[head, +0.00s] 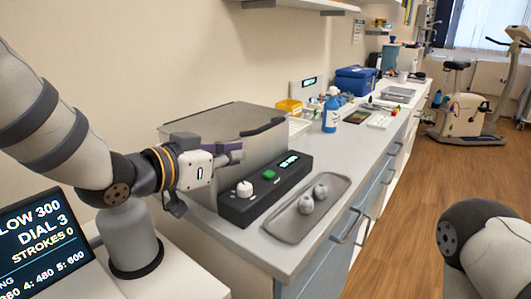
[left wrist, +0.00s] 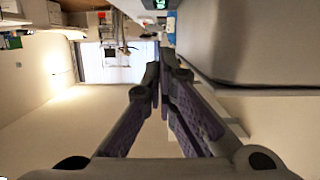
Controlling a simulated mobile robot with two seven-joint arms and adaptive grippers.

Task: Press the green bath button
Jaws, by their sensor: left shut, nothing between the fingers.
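The green button (head: 269,174) sits on top of a long black control box (head: 238,211), between a white knob (head: 244,189) and a small lit display (head: 289,160). The box stands on the counter in front of a grey lidded bath (head: 240,125). My left gripper (head: 238,152) is shut and empty, pointing right, above and to the left of the button and in front of the bath. Its purple-padded fingers meet in the left wrist view (left wrist: 162,80). The button cannot be made out in that view. My right gripper is out of view.
A grey tray (head: 276,232) with two round grey pieces lies at the counter's front edge. A blue bottle (head: 331,112), yellow bin (head: 289,106) and blue case (head: 355,80) stand farther back. A screen (head: 38,240) reading "STROKES 0" is at lower left.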

